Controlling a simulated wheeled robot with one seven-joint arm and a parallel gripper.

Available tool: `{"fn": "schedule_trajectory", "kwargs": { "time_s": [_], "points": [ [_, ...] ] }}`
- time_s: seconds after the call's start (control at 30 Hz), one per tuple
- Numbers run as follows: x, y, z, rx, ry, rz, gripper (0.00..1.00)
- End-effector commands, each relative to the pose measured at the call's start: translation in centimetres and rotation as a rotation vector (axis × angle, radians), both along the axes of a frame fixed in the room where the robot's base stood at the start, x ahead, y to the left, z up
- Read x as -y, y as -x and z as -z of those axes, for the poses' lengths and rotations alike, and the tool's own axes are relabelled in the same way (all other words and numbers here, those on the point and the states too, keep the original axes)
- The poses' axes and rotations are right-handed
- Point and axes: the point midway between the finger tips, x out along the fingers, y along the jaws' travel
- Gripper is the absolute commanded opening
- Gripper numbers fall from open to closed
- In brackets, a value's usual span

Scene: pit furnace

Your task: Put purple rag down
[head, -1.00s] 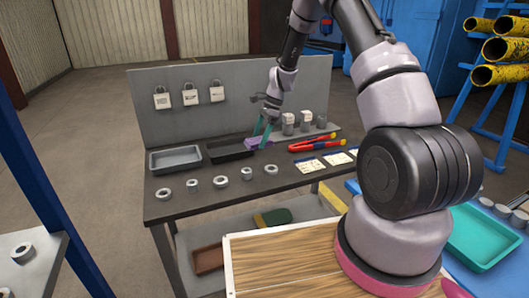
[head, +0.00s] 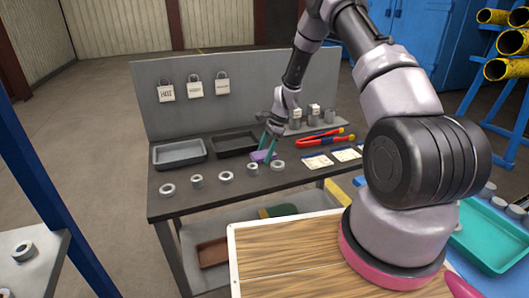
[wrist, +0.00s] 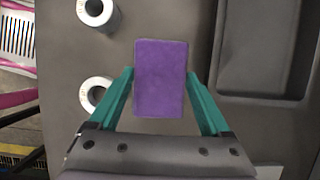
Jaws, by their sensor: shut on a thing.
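The purple rag (wrist: 161,75) is a flat purple block between the teal fingers of my gripper (wrist: 161,95) in the wrist view. My gripper is shut on it, with a finger along each side. In the head view the rag (head: 262,156) is low over the dark bench top (head: 215,197), between the black tray and the row of metal rings. I cannot tell whether it touches the bench.
A grey tray (head: 180,153) and a black tray (head: 235,143) lie left of my gripper. Several metal rings (head: 225,177) line the front. Red pliers (head: 325,139) and white cards (head: 317,161) lie to the right. Padlock tags (head: 194,87) hang on the back panel.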

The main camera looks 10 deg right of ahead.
Motion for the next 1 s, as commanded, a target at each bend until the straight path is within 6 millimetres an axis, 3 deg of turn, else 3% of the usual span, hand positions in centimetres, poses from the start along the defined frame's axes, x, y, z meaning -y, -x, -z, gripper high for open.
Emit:
{"fn": "schedule_trajectory", "kwargs": {
  "time_s": [0.27,0.3,0.33,0.67,0.77,1.0],
  "points": [
    [0.0,0.0,0.1,0.000,0.000,0.000,0.29],
    [0.0,0.0,0.2,0.001,0.000,0.000,0.89],
    [0.0,0.0,0.1,0.001,0.000,0.000,1.00],
    [0.0,-0.1,-0.3,0.002,0.000,0.000,1.00],
    [0.4,-0.2,-1.3,0.003,-0.001,0.001,1.00],
    [2.3,-0.6,-6.0,0.005,0.000,0.001,1.00]
  ]
}}
